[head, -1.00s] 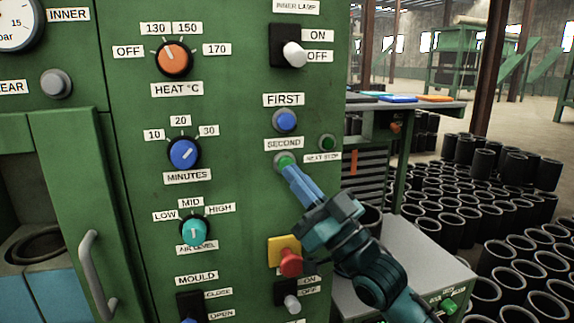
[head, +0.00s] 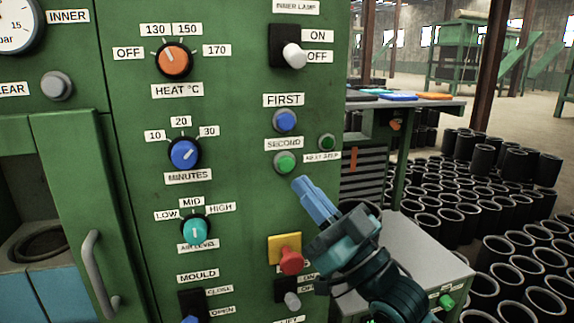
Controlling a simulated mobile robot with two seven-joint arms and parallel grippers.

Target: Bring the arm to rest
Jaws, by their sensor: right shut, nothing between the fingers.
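My right gripper (head: 303,186), with blue fingers and a teal wrist, is shut and empty. It hangs in front of the green control panel (head: 245,215), a little below and to the right of the green SECOND button (head: 285,163). A gap shows between the fingertips and that button. The arm (head: 365,260) comes in from the lower right and hides part of the grey-topped cabinet behind it. My left gripper is not in view.
A red button on a yellow plate (head: 284,244) and a black switch (head: 287,291) sit just below and left of the gripper. Orange, blue and teal knobs line the panel. A door handle (head: 96,275) juts out at left. Many black sleeves (head: 470,190) stand at right.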

